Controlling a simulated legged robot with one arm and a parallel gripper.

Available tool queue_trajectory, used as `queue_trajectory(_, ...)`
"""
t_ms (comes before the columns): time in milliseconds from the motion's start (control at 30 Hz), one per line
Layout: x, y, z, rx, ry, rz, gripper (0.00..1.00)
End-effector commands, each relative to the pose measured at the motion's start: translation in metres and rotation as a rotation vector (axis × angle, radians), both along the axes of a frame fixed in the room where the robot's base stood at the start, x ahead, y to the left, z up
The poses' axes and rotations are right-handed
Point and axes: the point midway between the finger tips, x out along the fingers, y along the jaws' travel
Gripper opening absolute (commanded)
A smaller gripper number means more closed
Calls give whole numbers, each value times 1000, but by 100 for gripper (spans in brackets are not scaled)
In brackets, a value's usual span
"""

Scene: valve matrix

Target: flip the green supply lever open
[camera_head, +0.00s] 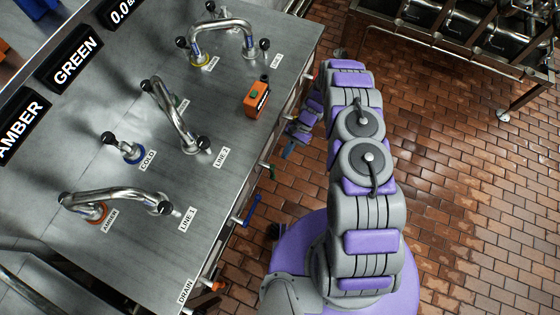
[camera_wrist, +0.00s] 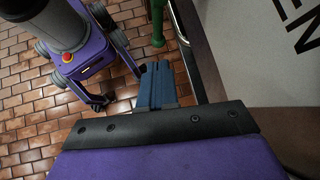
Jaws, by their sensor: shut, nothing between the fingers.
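The green supply lever (camera_wrist: 157,24) shows at the top of the wrist view, just beyond my fingertips. In the head view the green lever (camera_head: 271,171) is a small green piece at the bench's front edge. My gripper (camera_wrist: 157,68) has its blue fingers together with nothing between them. In the head view my gripper (camera_head: 289,151) hangs beside the bench edge, a little above and right of the green lever in the picture. The fingers look apart from the lever, but I cannot tell the exact gap.
A blue lever (camera_head: 249,211) and an orange-red handle (camera_head: 215,285) are along the same bench edge. The steel bench (camera_head: 200,200) carries curved pipes and an orange device (camera_head: 257,97). A metal rail (camera_wrist: 180,25) runs close to the green lever. Brick floor (camera_head: 455,180) is open at right.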

Motion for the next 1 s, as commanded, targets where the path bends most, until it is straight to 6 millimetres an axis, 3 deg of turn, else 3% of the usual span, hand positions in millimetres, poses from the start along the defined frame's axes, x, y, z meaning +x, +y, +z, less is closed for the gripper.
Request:
queue_trajectory(400, 52, -36, 55, -3, -5, -2, 0)
queue_trajectory(600, 61, -42, 66, -2, -3, -2, 0)
queue_trajectory(1000, 62, -43, 67, -2, -2, -1, 0)
